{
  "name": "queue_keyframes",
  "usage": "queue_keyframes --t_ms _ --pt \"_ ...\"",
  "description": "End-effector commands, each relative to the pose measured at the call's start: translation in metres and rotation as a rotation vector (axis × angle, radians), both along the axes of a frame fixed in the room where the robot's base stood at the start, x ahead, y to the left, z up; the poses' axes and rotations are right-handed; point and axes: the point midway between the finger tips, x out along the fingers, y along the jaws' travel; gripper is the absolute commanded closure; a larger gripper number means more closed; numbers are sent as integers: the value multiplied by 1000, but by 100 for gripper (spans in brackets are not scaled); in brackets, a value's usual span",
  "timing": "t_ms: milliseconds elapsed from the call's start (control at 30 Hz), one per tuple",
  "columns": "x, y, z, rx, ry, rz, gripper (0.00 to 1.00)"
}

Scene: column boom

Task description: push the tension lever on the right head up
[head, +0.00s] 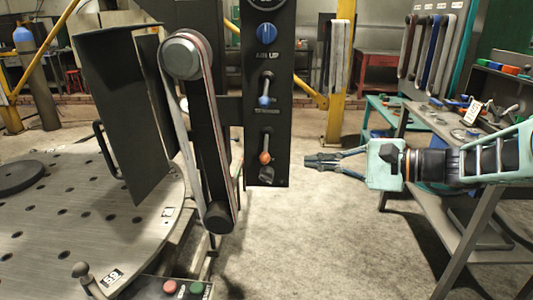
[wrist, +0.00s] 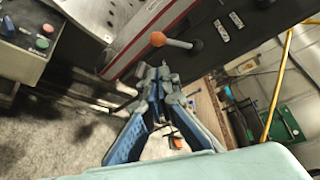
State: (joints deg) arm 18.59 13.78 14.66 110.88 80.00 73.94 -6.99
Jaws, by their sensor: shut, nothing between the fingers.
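A tall dark control panel (head: 267,210) stands beside the belt head (head: 205,140) in the head view. It carries a lever with a blue tip (head: 264,99) and, below it, a lever with an orange tip (head: 265,157). The orange-tipped lever also shows in the wrist view (wrist: 158,39), with its rod running right to the panel face. I cannot tell from labels which one is the tension lever. My gripper (head: 308,161) is right of the panel, pointing left, about level with the orange tip. Its fingers (wrist: 153,70) are shut and empty, with a gap showing to the orange tip.
A blue knob (head: 266,33) sits higher on the panel. A round perforated table (head: 60,235) fills the left. A button box with a red button (head: 169,287) and green button (head: 197,288) is at the bottom. A workbench (head: 440,125) stands right. Open floor (head: 335,240) lies below my gripper.

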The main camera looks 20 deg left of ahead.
Motion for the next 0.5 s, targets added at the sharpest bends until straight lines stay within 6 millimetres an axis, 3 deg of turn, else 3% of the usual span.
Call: queue_keyframes --t_ms 500 --pt "1 10 -1 10 -1 3 100"
